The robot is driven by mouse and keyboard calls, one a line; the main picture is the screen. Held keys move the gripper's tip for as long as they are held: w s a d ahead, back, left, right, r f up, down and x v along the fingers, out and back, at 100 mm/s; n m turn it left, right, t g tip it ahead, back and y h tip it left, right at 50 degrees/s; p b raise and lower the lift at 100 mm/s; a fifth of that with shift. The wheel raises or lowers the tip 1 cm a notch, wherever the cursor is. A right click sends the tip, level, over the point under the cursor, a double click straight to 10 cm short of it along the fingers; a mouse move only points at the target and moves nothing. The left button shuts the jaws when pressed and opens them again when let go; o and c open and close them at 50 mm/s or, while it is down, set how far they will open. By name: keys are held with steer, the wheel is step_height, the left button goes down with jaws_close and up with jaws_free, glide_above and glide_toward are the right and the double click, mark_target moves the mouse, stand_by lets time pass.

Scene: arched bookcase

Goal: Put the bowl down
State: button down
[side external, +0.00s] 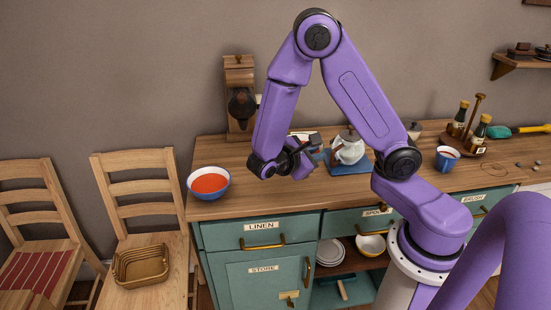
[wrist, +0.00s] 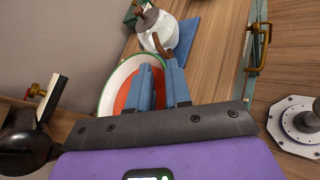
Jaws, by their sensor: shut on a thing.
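My gripper (side external: 319,155) is low over the middle of the counter, left of the teapot. In the wrist view its blue fingers (wrist: 160,70) are shut on the rim of a bowl (wrist: 122,90) with a pale, green-edged rim and a red inside. One finger lies over the inside and the other outside. In the side view this bowl is mostly hidden behind my gripper. I cannot tell whether its base touches the counter.
A blue bowl with orange-red contents (side external: 209,183) stands at the counter's left end. A white teapot (side external: 348,148) stands on a blue mat (side external: 350,169) just right of my gripper. A coffee grinder (side external: 241,100) stands by the wall. Counter between blue bowl and gripper is clear.

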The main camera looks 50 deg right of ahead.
steer(key=s+a+f+n+t, duration=0.1)
steer(key=a+f+n+t, duration=0.15)
steer(key=a, duration=0.75)
steer(key=a+f+n+t, duration=0.1)
steer(key=a+f, duration=0.2)
steer(key=a, duration=0.7)
steer(key=shift+m, duration=0.25)
steer(key=w+d, duration=2.2)
steer(key=shift+w+d, duration=0.25)
steer(key=shift+d, duration=0.05)
steer(key=shift+f, duration=1.8)
steer(key=shift+f, duration=0.1)
steer(key=c, duration=1.1)
jaws_free()
steer(key=shift+o, duration=0.2)
